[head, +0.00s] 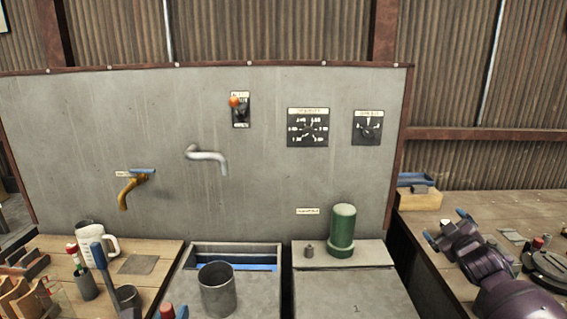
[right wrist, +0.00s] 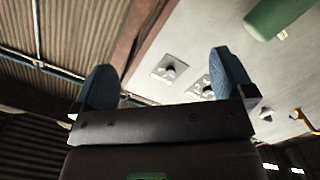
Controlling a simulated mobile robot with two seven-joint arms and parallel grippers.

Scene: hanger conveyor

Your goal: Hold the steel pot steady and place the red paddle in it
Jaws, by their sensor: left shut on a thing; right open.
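The steel pot (head: 217,291) stands upright and open-topped on the grey counter in the middle of the head view. A red thing (head: 167,311), probably the red paddle, shows at the bottom edge, left of the pot and apart from it. My left gripper (head: 168,315) is shut on it, with blue fingers beside it; most of both is cut off by the frame. My right gripper (head: 450,229) is open and empty over the right bench, well away from the pot. Its two blue fingers (right wrist: 164,88) stand wide apart in the right wrist view.
A green cylinder (head: 342,230) stands right of the pot. A grey pipe (head: 207,155) juts from the panel above. The counter's front right is clear.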

